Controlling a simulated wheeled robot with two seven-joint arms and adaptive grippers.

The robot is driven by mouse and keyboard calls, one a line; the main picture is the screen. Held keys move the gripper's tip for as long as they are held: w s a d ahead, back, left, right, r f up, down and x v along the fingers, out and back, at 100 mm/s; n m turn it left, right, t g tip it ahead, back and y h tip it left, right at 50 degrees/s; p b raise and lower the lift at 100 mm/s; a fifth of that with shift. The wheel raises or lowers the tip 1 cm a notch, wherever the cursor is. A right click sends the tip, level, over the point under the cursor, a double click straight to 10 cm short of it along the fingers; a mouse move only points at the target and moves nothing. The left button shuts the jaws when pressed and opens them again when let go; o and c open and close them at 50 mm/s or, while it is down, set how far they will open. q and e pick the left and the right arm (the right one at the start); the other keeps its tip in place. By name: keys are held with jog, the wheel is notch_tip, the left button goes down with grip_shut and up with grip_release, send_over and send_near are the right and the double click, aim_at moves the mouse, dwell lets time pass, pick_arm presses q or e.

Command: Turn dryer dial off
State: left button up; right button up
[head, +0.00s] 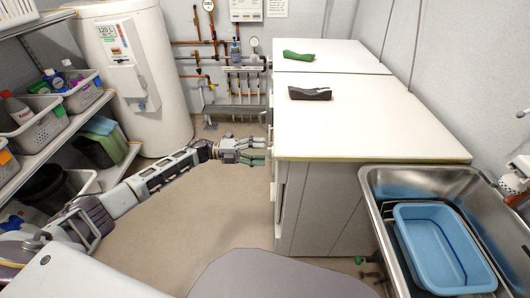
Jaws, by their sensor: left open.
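Two white appliances stand in a row, a nearer one (370,125) and a farther one (330,56); I cannot tell which is the dryer. Their fronts face left and show only as a thin, steep strip, so no dial can be made out. My left gripper (258,151) is open, its green-tipped fingers pointing right, close to the front of the nearer appliance. Whether it touches is unclear. Small dark and green parts (367,268) at the sink's lower left may be my right gripper, mostly hidden.
A steel sink (377,183) with a blue basin (440,245) stands at the right. Dark cloths (310,93) and green cloths (299,56) lie on the appliance tops. A white water heater (150,90) and shelves with baskets (40,130) stand left. The floor (215,215) is clear.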

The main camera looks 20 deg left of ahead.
pick_arm(q)
jog(key=v, duration=0.9)
dwell(0.5)
